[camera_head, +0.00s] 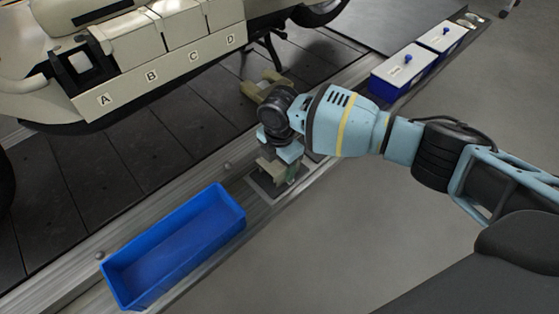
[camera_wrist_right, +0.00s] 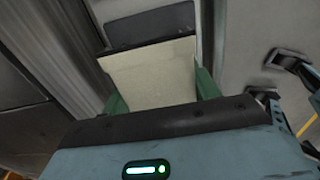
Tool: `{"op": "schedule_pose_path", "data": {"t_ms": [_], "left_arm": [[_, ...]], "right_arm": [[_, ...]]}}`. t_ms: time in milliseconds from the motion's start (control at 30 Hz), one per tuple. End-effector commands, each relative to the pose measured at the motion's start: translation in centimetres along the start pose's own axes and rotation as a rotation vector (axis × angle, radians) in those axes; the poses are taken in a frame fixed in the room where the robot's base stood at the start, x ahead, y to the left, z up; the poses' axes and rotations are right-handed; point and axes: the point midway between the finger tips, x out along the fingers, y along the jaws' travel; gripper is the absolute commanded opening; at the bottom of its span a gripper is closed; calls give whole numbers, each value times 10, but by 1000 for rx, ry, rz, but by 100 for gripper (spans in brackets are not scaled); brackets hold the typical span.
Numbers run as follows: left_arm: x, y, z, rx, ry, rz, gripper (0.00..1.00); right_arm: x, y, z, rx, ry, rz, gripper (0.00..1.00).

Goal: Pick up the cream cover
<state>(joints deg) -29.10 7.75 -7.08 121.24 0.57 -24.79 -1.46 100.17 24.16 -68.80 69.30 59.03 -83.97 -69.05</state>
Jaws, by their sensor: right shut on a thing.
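The cream cover (camera_wrist_right: 152,75) fills the space between the green fingers of my right gripper (camera_wrist_right: 160,92) in the right wrist view. The fingers press on its two sides. In the head view my right gripper (camera_head: 282,170) points down at the conveyor's near edge, and a pale part of the cover (camera_head: 270,168) shows between the fingers. A dark grey plate (camera_head: 262,187) lies under it; I cannot tell whether the cover touches it. My left gripper is not in view.
An empty blue bin (camera_head: 172,248) stands left of the gripper on the edge rail. A cream vehicle body (camera_head: 150,60) with slots lettered A to D stands on the dark slats; slot A is open. Two blue boxes with white lids (camera_head: 405,66) stand farther right.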

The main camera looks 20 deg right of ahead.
Motion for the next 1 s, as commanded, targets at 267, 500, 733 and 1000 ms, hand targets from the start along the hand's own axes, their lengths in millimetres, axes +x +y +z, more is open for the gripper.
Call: {"op": "schedule_pose_path", "data": {"t_ms": [267, 500, 733, 1000], "left_arm": [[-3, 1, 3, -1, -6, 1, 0], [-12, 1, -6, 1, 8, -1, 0], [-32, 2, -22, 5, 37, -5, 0], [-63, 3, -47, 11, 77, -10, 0]], "right_arm": [[-2, 0, 0, 0, 0, 0, 36], [-24, 0, 0, 1, 0, 2, 36], [-42, -26, 1, -1, -1, -2, 36], [-50, -97, 1, -1, -2, 0, 36]]}}
